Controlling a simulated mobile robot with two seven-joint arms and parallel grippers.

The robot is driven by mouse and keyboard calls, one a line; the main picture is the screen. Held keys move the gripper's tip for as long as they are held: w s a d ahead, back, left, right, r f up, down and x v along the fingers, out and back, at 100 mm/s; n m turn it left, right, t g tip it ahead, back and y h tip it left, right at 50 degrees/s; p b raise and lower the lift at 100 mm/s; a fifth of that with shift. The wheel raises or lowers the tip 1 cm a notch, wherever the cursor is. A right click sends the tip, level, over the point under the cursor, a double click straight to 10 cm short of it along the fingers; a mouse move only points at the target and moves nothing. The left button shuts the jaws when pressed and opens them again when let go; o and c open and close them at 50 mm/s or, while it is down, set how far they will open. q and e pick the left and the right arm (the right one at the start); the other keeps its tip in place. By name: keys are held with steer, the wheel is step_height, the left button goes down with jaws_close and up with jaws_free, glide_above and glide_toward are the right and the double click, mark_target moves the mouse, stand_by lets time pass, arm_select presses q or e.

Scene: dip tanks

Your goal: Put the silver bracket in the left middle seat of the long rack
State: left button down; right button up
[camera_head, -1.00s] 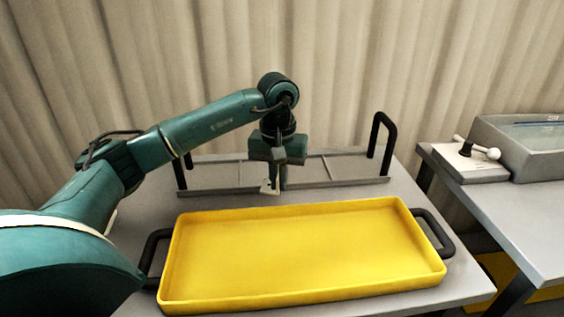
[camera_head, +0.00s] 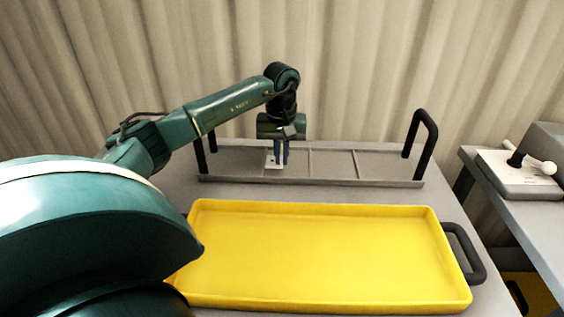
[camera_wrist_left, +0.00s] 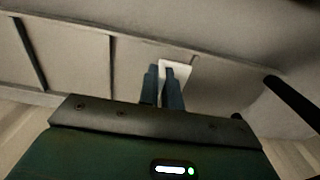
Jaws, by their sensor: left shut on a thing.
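The long rack (camera_head: 390,182) is a low grey frame with crossbars dividing it into seats and an upright black handle at each end. My left gripper (camera_head: 281,158) points down over the left middle part of the rack and is shut on the silver bracket (camera_head: 272,162). The bracket shows as a small pale plate at the fingertips, also in the left wrist view (camera_wrist_left: 180,66). My left fingers partly cover it. I cannot tell whether it touches the rack. My right gripper is not in view.
An empty yellow tray (camera_head: 330,205) with dark handles lies in front of the rack. A second table (camera_head: 515,210) at the right carries a grey block with a white-knobbed lever (camera_head: 532,162). A beige curtain hangs behind.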

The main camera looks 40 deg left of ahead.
arm_select(q)
steer(key=shift+f, duration=1.25)
steer(key=shift+f, duration=0.15)
steer(key=c, duration=1.6)
jaws_free()
step_height(320, 180, up, 12)
steer(key=shift+r+p, duration=0.2)
steer(key=shift+p, duration=0.1)
